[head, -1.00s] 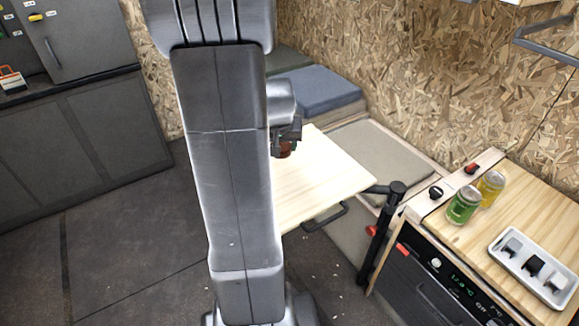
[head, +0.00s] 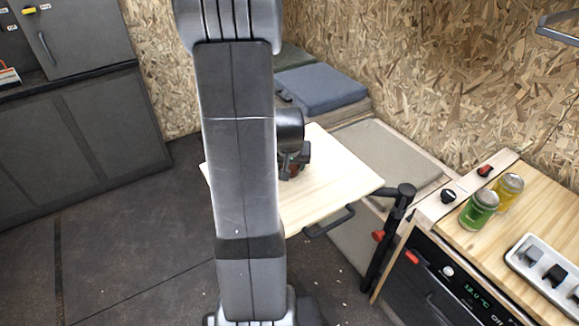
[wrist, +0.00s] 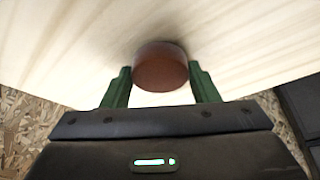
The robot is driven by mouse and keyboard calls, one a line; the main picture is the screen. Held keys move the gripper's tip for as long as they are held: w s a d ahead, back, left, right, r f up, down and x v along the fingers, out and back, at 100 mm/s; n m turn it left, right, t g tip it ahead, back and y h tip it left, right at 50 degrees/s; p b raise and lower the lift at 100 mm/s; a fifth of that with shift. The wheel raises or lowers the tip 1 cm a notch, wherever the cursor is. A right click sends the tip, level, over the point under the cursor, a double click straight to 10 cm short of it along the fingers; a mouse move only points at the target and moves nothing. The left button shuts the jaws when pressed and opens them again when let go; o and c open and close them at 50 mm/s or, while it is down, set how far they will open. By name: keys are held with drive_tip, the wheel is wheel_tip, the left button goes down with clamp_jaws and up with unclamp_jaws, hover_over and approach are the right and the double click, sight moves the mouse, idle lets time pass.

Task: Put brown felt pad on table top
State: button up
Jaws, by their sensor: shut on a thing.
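The brown felt pad (wrist: 160,68) is a round, reddish-brown disc between the two green fingers of my gripper (wrist: 161,84) in the wrist view. My gripper is shut on it. The pale wooden table top (head: 335,185) lies directly under the pad, with a dark shadow close by the pad. I cannot tell whether the pad touches the wood. In the head view my gripper (head: 297,168) is over the table top, and the pad is mostly hidden by the gripper. My arm hides the left part of the table top.
A black swing-arm post (head: 392,235) stands at the table's right corner. The table's right half is clear.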

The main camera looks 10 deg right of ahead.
drive_tip(key=shift+f, duration=0.1)
drive_tip(key=shift+f, duration=0.2)
drive_tip(key=o, duration=1)
drive_tip(key=shift+c, duration=0.2)
drive_tip(key=shift+r, duration=0.1)
drive_tip(key=shift+r, duration=0.4)
drive_tip(key=p+v, duration=0.2)
drive_tip(key=v, duration=0.9)
drive_tip(key=shift+s+r, duration=0.2)
drive_tip(key=shift+s, duration=0.1)
drive_tip(key=shift+a, duration=0.1)
